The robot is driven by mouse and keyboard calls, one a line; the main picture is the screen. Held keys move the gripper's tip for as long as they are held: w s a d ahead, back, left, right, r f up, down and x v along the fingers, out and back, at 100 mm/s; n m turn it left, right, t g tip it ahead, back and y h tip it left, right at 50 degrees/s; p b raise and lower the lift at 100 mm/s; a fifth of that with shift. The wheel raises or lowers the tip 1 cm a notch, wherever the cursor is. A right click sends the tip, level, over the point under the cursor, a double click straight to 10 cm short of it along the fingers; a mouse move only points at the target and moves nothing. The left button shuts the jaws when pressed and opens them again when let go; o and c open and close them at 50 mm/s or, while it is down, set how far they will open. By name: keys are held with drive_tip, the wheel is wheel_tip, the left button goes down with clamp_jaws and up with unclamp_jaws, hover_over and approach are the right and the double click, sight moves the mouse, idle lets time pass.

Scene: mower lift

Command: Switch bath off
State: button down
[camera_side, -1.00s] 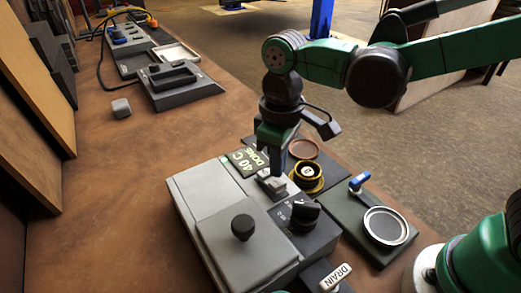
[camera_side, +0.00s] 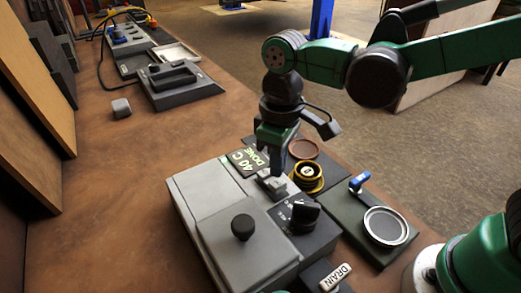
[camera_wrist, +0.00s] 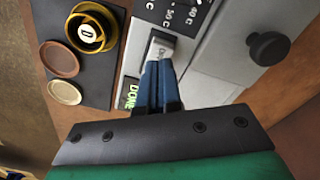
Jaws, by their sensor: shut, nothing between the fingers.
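The bath (camera_side: 250,235) is a grey box on the bench with a lid and a black knob (camera_side: 242,227). Its display (camera_side: 248,162) reads "40 C DONE". A light grey rocker switch (camera_side: 271,186) sits between the display and a black dial (camera_side: 304,213). The switch also shows in the wrist view (camera_wrist: 161,46), with lettering partly covered by my fingers. My gripper (camera_side: 272,174) is shut and empty, pointing down with its fingertips at the switch; in the wrist view its blue fingers (camera_wrist: 158,68) overlap the switch's near end. I cannot tell whether they press on it.
A yellow-rimmed round holder (camera_side: 307,177) and a brown disc (camera_side: 303,149) lie beyond the bath. A dark plate with a round dish (camera_side: 386,226) and blue-handled valve (camera_side: 359,181) is at right. A DRAIN lever (camera_side: 335,277) is in front. The bench's left side is mostly clear.

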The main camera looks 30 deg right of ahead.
sight(277, 182)
drive_tip(key=shift+f, duration=1.25)
idle(0.9)
drive_tip(key=shift+r, duration=3.55)
drive_tip(key=s+d+f+m+t, duration=0.1)
drive_tip(key=d+m+t, duration=0.5)
drive_tip(key=d, duration=0.6)
drive_tip(key=shift+s+d+f+t, duration=0.15)
drive_tip(key=shift+s+f+t, duration=0.2)
drive_tip(key=shift+s+t, duration=0.3)
